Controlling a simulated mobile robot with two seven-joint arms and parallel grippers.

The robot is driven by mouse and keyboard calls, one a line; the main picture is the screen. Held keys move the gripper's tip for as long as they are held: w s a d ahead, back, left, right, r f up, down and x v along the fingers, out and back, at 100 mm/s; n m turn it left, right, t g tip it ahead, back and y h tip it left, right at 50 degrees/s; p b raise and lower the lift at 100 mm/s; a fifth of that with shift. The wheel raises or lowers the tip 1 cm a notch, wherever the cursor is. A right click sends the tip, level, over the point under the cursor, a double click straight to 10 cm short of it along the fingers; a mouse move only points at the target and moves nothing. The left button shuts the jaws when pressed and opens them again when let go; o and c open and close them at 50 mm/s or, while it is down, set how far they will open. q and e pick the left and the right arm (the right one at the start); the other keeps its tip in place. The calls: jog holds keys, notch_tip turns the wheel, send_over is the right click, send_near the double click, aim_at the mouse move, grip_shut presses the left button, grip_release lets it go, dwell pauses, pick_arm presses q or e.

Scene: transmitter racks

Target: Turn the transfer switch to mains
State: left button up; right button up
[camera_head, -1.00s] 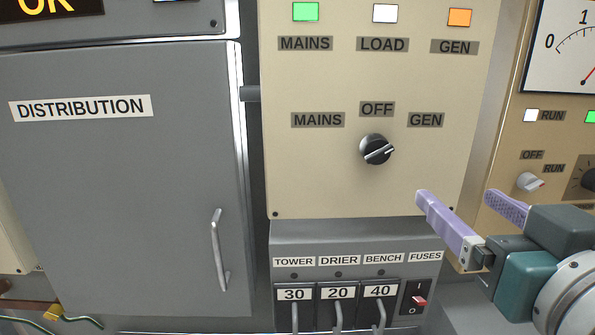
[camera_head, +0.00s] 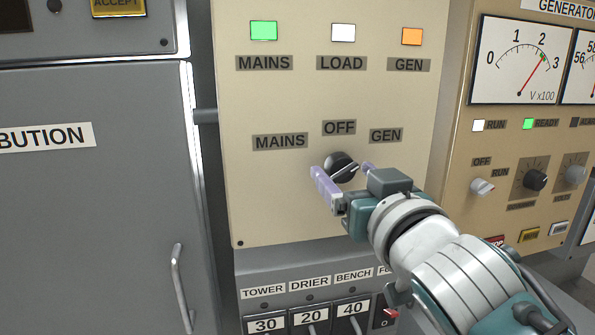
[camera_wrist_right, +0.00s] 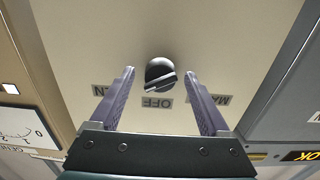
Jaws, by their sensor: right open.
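The transfer switch is a round black knob (camera_head: 342,167) with a grip bar, on a beige panel (camera_head: 270,205) below the labels MAINS (camera_head: 280,141), OFF (camera_head: 339,127) and GEN (camera_head: 386,135). Its bar slants up to the right, toward GEN. My right gripper (camera_head: 341,168) is open at the knob, one lilac finger on each side. In the right wrist view the knob (camera_wrist_right: 160,73) shows between the fingertips (camera_wrist_right: 158,73), with gaps on both sides and no visible grip. That view shows the labels upside down. My left gripper is not in view.
Green MAINS (camera_head: 264,30), white LOAD (camera_head: 343,33) and orange GEN (camera_head: 412,36) lamps sit above. Breakers (camera_head: 310,318) are below. A grey cabinet with a handle (camera_head: 181,288) stands left, and a generator panel (camera_head: 455,150) with knobs is right.

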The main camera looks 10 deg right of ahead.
jog(key=shift+w, duration=0.1)
jog(key=shift+c, duration=0.3)
grip_shut()
dwell(0.4)
